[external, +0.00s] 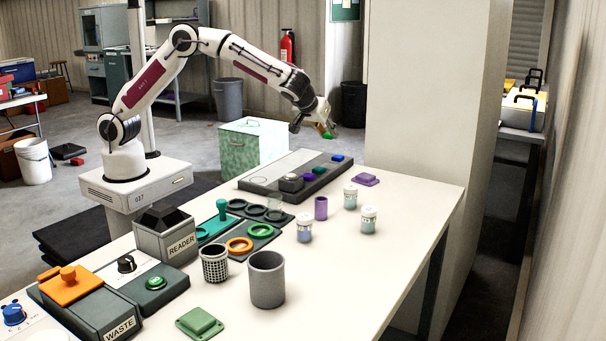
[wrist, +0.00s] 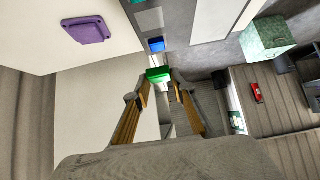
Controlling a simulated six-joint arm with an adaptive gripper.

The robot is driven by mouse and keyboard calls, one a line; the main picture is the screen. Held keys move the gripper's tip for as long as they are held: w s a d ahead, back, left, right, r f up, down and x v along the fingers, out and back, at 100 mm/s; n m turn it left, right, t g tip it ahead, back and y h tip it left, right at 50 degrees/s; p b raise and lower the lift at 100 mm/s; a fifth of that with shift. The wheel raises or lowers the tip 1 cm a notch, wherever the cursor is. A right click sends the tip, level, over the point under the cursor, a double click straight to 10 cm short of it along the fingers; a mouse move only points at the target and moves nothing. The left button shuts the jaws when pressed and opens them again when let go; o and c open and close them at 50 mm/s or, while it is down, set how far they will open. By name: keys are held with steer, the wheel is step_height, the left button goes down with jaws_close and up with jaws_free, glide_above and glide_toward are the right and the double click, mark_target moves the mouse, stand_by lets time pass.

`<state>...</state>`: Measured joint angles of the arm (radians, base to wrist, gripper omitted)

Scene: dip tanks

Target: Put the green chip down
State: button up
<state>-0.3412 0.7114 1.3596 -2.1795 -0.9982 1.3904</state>
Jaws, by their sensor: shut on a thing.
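The green chip (external: 327,135) is at the tips of my gripper (external: 322,128), in the air above the far end of the table. In the wrist view the green chip (wrist: 158,74) sits at the ends of the yellow-brown fingers of my gripper (wrist: 160,84), which are shut on it. The fingers hide part of it. The blue chip also shows in the wrist view (wrist: 156,44), beyond the green chip.
A purple lid-like piece (external: 366,179) lies right of the tray. A pillar (external: 425,100) rises behind the table's far edge. The reader box (external: 166,236) and grey cup (external: 266,280) are nearer. The right tabletop is clear.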

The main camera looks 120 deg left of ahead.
steer(key=w+d+m+t, duration=0.1)
steer(key=w+d, duration=0.3)
steer(key=d, duration=0.4)
steer(key=w+d+f+m+t, duration=0.1)
steer(key=w+d, duration=0.3)
steer(key=d, duration=0.5)
steer(key=w+d+f+m+t+h, duration=0.1)
steer(key=w+d+m+t, duration=0.1)
steer(key=w+d, duration=0.3)
steer(key=shift+d+m, duration=0.6)
steer(key=shift+d, duration=1.35)
steer(key=w+d+m+t+h, duration=0.2)
steer(key=w+d+m, duration=0.1)
steer(key=d, duration=1.1)
steer(key=w+d+m+t+h, duration=0.2)
steer(key=w+d+m, duration=0.2)
steer(key=d, duration=1)
steer(key=shift+d+f+m+t+h, duration=0.35)
steer(key=shift+m+t+h, duration=0.05)
steer(key=shift+m, duration=0.3)
steer(key=shift+f, duration=3.1)
steer(key=shift+f, duration=1.9)
